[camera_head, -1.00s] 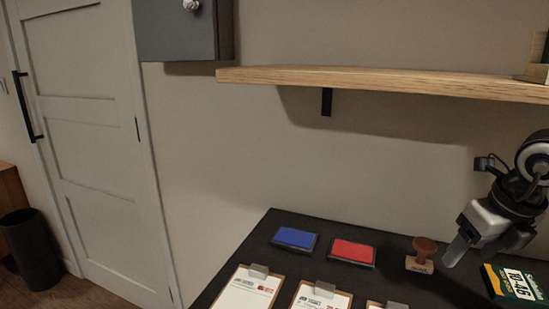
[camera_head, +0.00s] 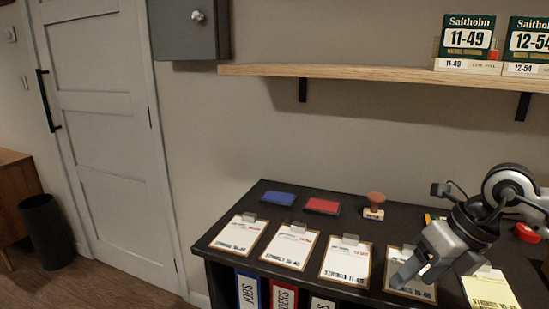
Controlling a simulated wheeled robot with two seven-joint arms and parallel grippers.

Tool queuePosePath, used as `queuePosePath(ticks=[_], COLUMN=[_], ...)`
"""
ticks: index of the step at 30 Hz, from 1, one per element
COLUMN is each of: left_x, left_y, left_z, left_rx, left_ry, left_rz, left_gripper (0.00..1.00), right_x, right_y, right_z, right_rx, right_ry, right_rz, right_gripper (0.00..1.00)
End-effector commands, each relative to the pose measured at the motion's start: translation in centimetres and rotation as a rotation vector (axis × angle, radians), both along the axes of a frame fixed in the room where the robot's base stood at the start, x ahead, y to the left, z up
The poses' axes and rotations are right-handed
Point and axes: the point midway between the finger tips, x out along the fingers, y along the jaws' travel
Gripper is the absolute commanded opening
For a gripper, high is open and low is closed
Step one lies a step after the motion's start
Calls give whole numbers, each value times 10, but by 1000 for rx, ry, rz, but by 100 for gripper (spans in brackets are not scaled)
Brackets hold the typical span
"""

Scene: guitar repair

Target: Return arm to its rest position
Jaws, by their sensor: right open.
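My right gripper (camera_head: 412,268) hangs over the front right part of the black counter (camera_head: 345,222), with its fingers pointing down and left. It is open and I see nothing held in it. It covers part of a clipboard (camera_head: 393,292) below it; whether it touches the clipboard I cannot tell. My right arm comes in from the right edge. My left gripper is not in view.
A blue ink pad (camera_head: 278,198), a red ink pad (camera_head: 322,206) and a wooden stamp (camera_head: 375,207) stand along the counter's back. Several clipboards line the front. A wooden shelf (camera_head: 400,75) with string boxes (camera_head: 466,36) is above. A red object (camera_head: 527,233) lies right.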

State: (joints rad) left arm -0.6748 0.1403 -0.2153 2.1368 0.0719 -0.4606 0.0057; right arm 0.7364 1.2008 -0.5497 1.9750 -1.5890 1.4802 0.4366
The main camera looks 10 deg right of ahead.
Motion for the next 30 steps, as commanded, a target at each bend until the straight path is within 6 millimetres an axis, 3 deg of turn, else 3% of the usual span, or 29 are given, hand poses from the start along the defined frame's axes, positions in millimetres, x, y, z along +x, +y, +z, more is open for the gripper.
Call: queuePosePath(ticks=[5, 8, 12, 13, 15, 17, 20, 21, 24, 27, 30], left_x=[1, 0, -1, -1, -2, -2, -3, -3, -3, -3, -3], left_y=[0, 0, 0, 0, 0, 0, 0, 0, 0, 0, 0], left_z=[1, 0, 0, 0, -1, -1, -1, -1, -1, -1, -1], left_rx=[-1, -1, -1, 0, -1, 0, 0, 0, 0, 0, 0], left_ry=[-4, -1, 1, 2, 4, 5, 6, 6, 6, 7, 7], left_rz=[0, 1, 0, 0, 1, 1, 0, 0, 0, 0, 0], left_gripper=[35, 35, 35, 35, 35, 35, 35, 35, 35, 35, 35], right_x=[-11, -23, -41, -40, -31, -20, -11, -16, -41, -73, -100], right_y=[66, 117, 197, 205, 210, 201, 174, 164, 150, 147, 149], right_z=[-17, -21, -1, 5, 10, 1, -51, -80, -144, -190, -219], right_rx=[263, 504, 1098, 1231, 1513, 1706, 1899, 1923, 1888, 1797, 1706], right_ry=[31, 64, 160, 186, 249, 310, 440, 498, 627, 744, 828], right_rz=[85, 114, -8, -81, -310, -567, -1097, -1316, -1747, -2054, -2247], right_gripper=[66, 66, 66, 66, 66, 66, 66, 66, 66, 66, 66])
